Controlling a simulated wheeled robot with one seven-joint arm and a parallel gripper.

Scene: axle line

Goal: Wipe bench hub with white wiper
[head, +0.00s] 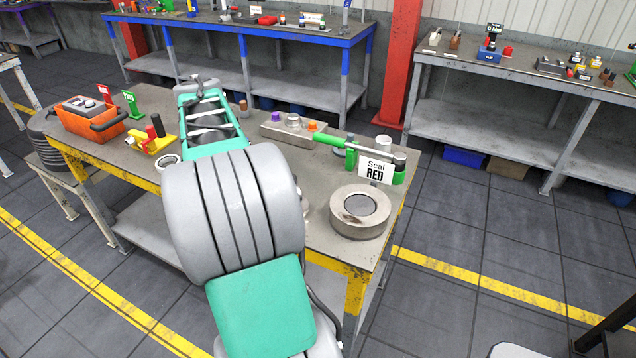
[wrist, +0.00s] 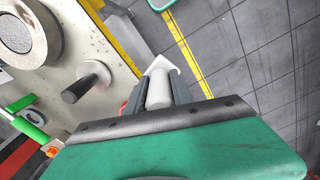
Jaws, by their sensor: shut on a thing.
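The bench hub (head: 360,212) is a thick, pale metal ring with a grey disc in its middle. It lies flat at the right end of the near bench (head: 330,258), and a dark brownish smudge shows on its top. In the wrist view the hub (wrist: 20,32) is at the upper left, cut off by the frame edge. My gripper (wrist: 160,92) is shut on the white wiper (wrist: 160,66), which has a round handle and a pointed head. The wiper is held apart from the hub, to its right in the wrist view. I cannot make out the gripper in the head view.
A "Seal RED" sign (head: 375,170) and a green-handled tool (head: 345,145) stand behind the hub. In the wrist view a black-handled grey piece (wrist: 86,82) lies between hub and wiper. An orange toolbox (head: 90,120) is at the bench's left. Open floor lies right of the bench.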

